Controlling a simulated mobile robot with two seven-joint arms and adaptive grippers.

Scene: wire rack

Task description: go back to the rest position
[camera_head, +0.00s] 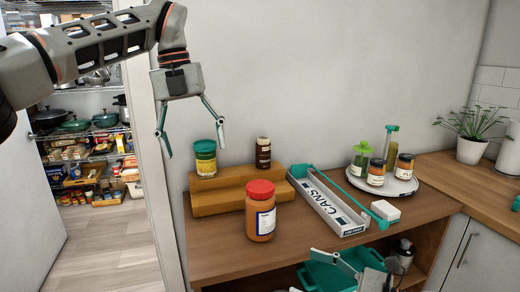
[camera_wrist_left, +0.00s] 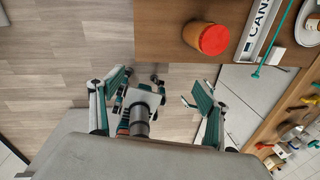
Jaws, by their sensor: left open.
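My left gripper (camera_head: 194,150) hangs at the upper left of the head view, in front of the wall, with its two teal-tipped fingers spread and nothing between them. In the left wrist view the same gripper (camera_wrist_left: 157,86) is open and empty, with floor and wooden furniture beyond. My right gripper (camera_head: 322,272) shows only in part at the bottom edge of the head view. One of its fingers is seen near a teal bin, and the rest is cut off, so its opening is unclear.
A red-lidded jar (camera_head: 261,211) stands on the wooden counter before a stepped riser (camera_head: 212,200) bearing two jars. A CANS tray (camera_head: 333,208) and a round tray (camera_head: 402,186) with several jars lie right. A teal bin (camera_head: 327,277) sits below.

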